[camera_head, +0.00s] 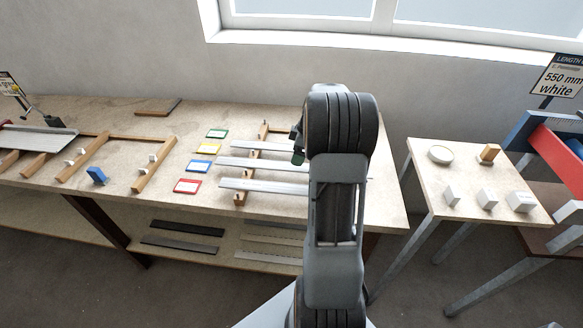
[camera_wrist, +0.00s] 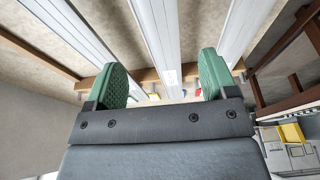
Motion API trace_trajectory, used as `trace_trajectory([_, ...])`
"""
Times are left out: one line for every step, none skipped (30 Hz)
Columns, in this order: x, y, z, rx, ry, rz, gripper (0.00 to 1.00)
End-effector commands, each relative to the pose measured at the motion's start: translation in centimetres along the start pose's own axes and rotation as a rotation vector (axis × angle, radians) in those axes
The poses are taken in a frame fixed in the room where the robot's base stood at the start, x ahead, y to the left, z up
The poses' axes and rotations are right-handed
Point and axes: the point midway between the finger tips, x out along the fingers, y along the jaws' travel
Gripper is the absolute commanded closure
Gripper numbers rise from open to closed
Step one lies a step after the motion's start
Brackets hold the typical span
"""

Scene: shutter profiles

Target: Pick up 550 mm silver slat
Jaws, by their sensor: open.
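Three long silver slats lie side by side across a wooden rack (camera_head: 240,197) on the workbench: a far slat (camera_head: 255,146), a middle slat (camera_head: 255,163) and a near slat (camera_head: 255,186). I cannot read which one is 550 mm. My arm hides their right parts. In the wrist view, my gripper (camera_wrist: 162,80) has its two green-padded fingers apart and nothing held. One slat (camera_wrist: 157,35) runs in the picture between the fingers, with a slat (camera_wrist: 72,28) to the left and another (camera_wrist: 232,28) to the right. I see no contact with the slats.
Green (camera_head: 217,133), yellow (camera_head: 208,148), blue (camera_head: 195,165) and red (camera_head: 187,186) framed cards lie left of the slats. More slats (camera_head: 180,244) lie on the lower shelf. A small table (camera_head: 460,180) with white blocks stands right, beyond a gap.

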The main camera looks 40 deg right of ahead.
Motion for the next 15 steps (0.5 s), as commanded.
trace_trajectory([0.2, 0.0, 0.0, 0.0, 0.0, 0.0, 0.22])
trace_trajectory([0.3, 0.0, -0.1, 0.0, 0.0, 0.0, 0.22])
trace_trajectory([0.6, 0.0, -0.1, 0.0, 0.0, -0.001, 0.22])
trace_trajectory([0.9, -0.1, -0.1, 0.0, 0.0, -0.002, 0.22])
trace_trajectory([1.2, -0.1, -0.2, 0.0, 0.0, -0.002, 0.22])
trace_trajectory([1.8, -0.1, -0.2, 0.0, 0.0, -0.004, 0.22])
trace_trajectory([2.2, -0.1, -0.2, 0.0, 0.0, -0.004, 0.22])
trace_trajectory([2.6, -0.1, -0.2, 0.0, 0.0, -0.004, 0.22])
trace_trajectory([3.2, -0.2, -0.3, 0.001, -0.001, -0.004, 0.22])
trace_trajectory([3.6, -0.1, -0.2, 0.001, -0.001, -0.003, 0.22])
trace_trajectory([4.0, -0.1, -0.2, 0.001, 0.0, -0.002, 0.22])
trace_trajectory([4.4, -0.1, -0.2, 0.001, 0.0, -0.001, 0.22])
trace_trajectory([4.6, -0.1, -0.2, 0.001, 0.0, -0.001, 0.22])
trace_trajectory([4.8, -0.1, -0.2, 0.001, 0.0, -0.001, 0.22])
trace_trajectory([5.1, -0.1, -0.2, 0.001, 0.0, -0.001, 0.22])
